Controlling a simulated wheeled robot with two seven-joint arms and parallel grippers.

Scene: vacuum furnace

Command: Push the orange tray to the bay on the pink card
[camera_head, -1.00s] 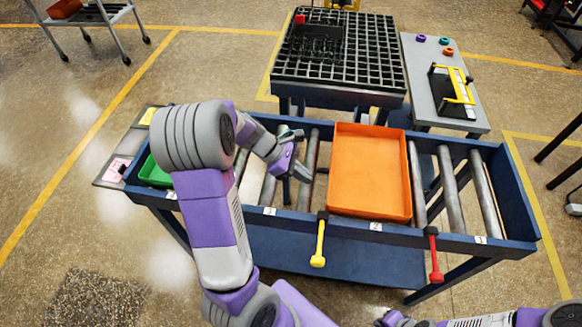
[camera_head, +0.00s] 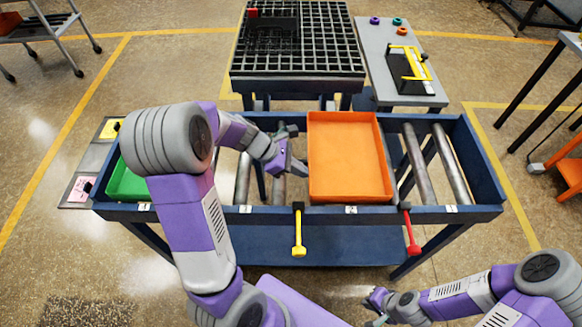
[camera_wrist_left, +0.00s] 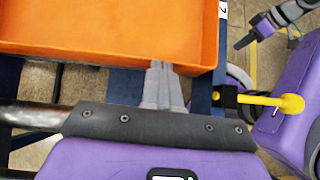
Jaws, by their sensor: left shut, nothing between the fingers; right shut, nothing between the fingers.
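The orange tray (camera_head: 347,160) lies flat on the rollers behind label 2 (camera_head: 351,210), between the yellow and red levers. My left gripper (camera_head: 305,171) is shut and empty at the tray's left side, its tips at the tray wall. In the left wrist view the closed fingers (camera_wrist_left: 160,72) reach the edge of the orange tray (camera_wrist_left: 120,35); contact is hard to confirm. The pink card (camera_head: 80,190) lies on a grey board left of the conveyor; its writing is too small to read. My right gripper (camera_head: 374,299) is shut, low and away from the conveyor.
A green tray (camera_head: 128,184) sits at the conveyor's left end. A yellow lever (camera_head: 298,235) and a red lever (camera_head: 411,232) stick out from the front rail. Bare rollers (camera_head: 418,165) lie right of the orange tray. A black grid table (camera_head: 300,60) stands behind.

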